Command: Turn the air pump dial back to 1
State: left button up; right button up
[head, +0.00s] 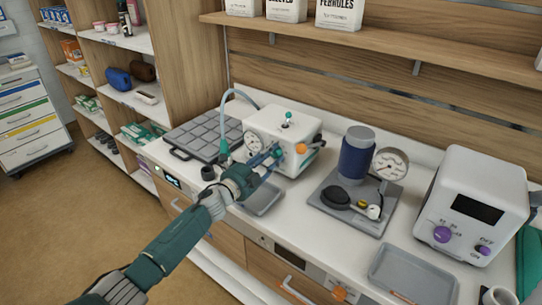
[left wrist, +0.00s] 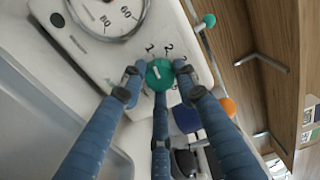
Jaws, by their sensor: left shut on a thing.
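The air pump is a white box (head: 292,124) with a round gauge (head: 253,144) on its front, seen in the head view. In the left wrist view its teal dial (left wrist: 159,74) has printed numbers beside it, of which 3 and 2 can be read. A pale mark shows on the dial, but I cannot tell which number it points at. My left gripper (head: 274,153) is at the pump's front, its blue fingers closed around the dial. The fingers hide part of the dial and scale in the head view. My right gripper is not in view.
An orange knob (head: 301,148) is just right of the dial. A small grey tray (head: 264,199) lies below the pump. A blood pressure gauge set on a grey board (head: 372,218) and a white device with purple knobs (head: 470,205) stand to the right. A shelf (head: 390,42) runs above.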

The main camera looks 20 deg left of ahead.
pick_arm(q)
jog(key=shift+s+d+f, duration=0.15)
jog(key=shift+d+f, duration=0.1)
jog(key=shift+f, duration=0.1)
jog(key=o, duration=1.2)
jog(key=shift+c, duration=0.2)
jog(key=shift+r, duration=0.2)
jog(key=shift+s+a, duration=0.35)
jog(key=v, duration=1.1)
jog(key=shift+s+d, duration=0.1)
jog(key=shift+d, duration=0.05)
